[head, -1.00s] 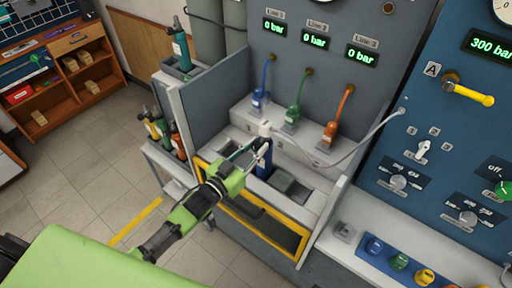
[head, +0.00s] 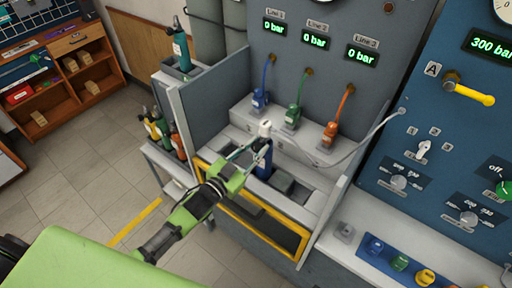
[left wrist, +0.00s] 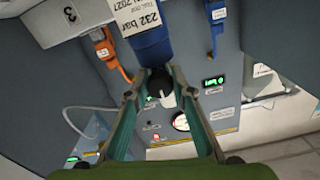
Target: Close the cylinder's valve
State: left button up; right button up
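The blue cylinder (head: 264,160) stands upright in the bench bay behind the yellow-framed door, with a pale valve head (head: 265,128) on top. In the left wrist view the cylinder (left wrist: 148,40) hangs in from the top edge with a "232 bar" label, and its dark valve knob (left wrist: 159,88) shows below it. My left gripper (head: 257,146) reaches in from the left at valve height. In the left wrist view its two teal-padded fingers (left wrist: 157,75) stand on either side of the knob and appear to touch it. My right gripper is not in view.
The yellow-framed door (head: 250,215) fronts the bay. Blue, green and orange line fittings (head: 291,118) sit on a ledge behind, below displays reading 0 bar. A grey hose (head: 345,150) runs across to the blue control panel (head: 430,120) at right. Other cylinders (head: 165,132) stand at left.

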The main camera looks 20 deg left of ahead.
pick_arm(q)
jog(key=shift+o, duration=1.4)
jog(key=shift+s+a+f, duration=0.1)
jog(key=shift+s+a, duration=0.05)
jog(key=shift+s, duration=0.25)
jog(key=v, duration=1.1)
